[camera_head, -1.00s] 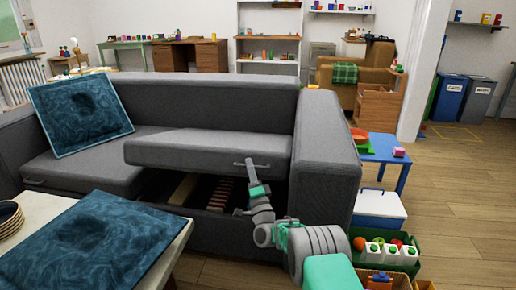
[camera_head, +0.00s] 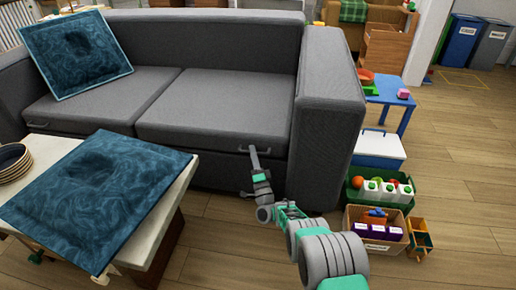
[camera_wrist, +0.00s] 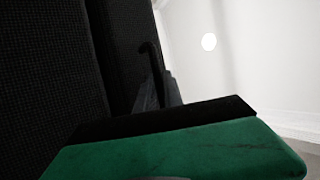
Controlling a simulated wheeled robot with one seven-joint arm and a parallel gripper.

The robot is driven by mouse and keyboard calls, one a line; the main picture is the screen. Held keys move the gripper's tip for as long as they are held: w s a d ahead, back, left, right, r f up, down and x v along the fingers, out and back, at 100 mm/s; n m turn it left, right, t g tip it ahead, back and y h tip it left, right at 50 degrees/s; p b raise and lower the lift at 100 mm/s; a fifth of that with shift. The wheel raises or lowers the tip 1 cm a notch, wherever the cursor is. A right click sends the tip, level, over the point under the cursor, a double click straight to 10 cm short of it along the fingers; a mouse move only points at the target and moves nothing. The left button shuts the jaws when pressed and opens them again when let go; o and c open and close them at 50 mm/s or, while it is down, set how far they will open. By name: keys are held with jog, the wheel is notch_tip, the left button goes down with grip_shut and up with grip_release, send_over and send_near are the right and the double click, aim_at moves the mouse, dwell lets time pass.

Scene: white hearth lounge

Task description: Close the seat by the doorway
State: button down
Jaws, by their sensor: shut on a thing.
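The right seat (camera_head: 205,110) of the grey sofa lies down flat, level with the left seat (camera_head: 95,100). A small bar handle (camera_head: 266,149) is on its front edge at the right end. My gripper (camera_head: 254,154) is at that handle and shut on it. In the wrist view my gripper (camera_wrist: 165,95) shows dark fingers around the thin handle, against the dark sofa fabric. The storage space under the right seat is hidden from view.
A patterned blue cushion (camera_head: 75,50) leans on the sofa's left back. Another cushion (camera_head: 100,195) lies on the low table (camera_head: 175,205) at front left. Right of the sofa arm (camera_head: 330,120) stand a blue table (camera_head: 388,92), a white-lidded box (camera_head: 378,148) and crates (camera_head: 375,230) of goods.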

jog(key=shift+d+f, duration=0.15)
jog(key=shift+f, duration=0.3)
jog(key=c, duration=1.7)
grip_release()
jog(key=shift+f, duration=0.1)
jog(key=shift+c, duration=0.2)
jog(key=p+v, duration=0.1)
jog(key=v, duration=0.6)
jog(key=shift+s+r, duration=0.25)
jog(key=shift+s, duration=0.1)
